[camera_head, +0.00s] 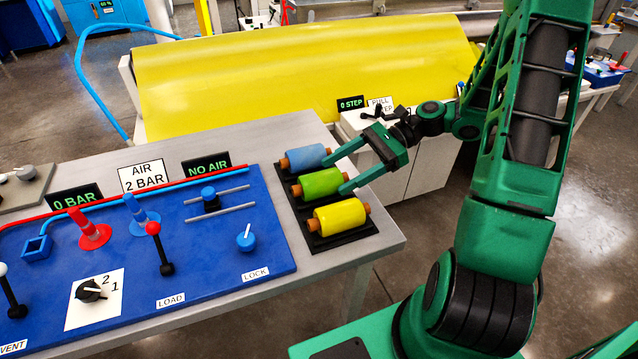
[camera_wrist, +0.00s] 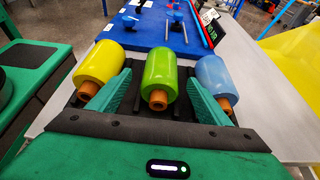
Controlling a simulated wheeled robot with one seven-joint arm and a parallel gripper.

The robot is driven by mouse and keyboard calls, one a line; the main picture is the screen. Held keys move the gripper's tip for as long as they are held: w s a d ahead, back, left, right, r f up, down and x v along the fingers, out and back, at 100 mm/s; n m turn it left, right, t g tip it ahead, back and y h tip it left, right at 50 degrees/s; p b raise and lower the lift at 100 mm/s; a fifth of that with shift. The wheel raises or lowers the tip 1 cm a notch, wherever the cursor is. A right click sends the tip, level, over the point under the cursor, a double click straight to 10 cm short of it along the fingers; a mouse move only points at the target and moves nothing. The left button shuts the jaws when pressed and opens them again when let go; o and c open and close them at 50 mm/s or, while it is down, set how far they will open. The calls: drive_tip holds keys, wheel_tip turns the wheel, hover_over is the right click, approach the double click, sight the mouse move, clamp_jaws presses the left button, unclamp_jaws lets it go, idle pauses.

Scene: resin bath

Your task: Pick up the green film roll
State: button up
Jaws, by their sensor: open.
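The green film roll (camera_head: 320,184) lies on a black rack (camera_head: 288,197), between a blue film roll (camera_head: 305,158) above it and a yellow film roll (camera_head: 339,217) below it in the head view. My gripper (camera_head: 335,175) is open, its two green fingers pointing left toward the rolls. In the wrist view the green roll (camera_wrist: 160,76) sits centred between my fingers (camera_wrist: 155,97). The yellow roll (camera_wrist: 99,65) is outside the left finger and the blue roll (camera_wrist: 215,81) outside the right finger. Whether the fingers touch any roll cannot be told.
The rack stands at the right end of a grey table (camera_head: 392,238). A blue panel (camera_head: 215,262) with levers, knobs and valves fills the table to the left. A large yellow sheet (camera_head: 300,75) and a white cabinet (camera_head: 436,165) stand behind. The rolls sit close together.

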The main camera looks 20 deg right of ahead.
sight(321, 182)
drive_tip(key=shift+x, duration=2.95)
drive_tip(key=shift+w, duration=0.1)
drive_tip(key=c, duration=1.4)
drive_tip(key=shift+o, duration=0.2)
drive_tip(key=shift+r, duration=0.1)
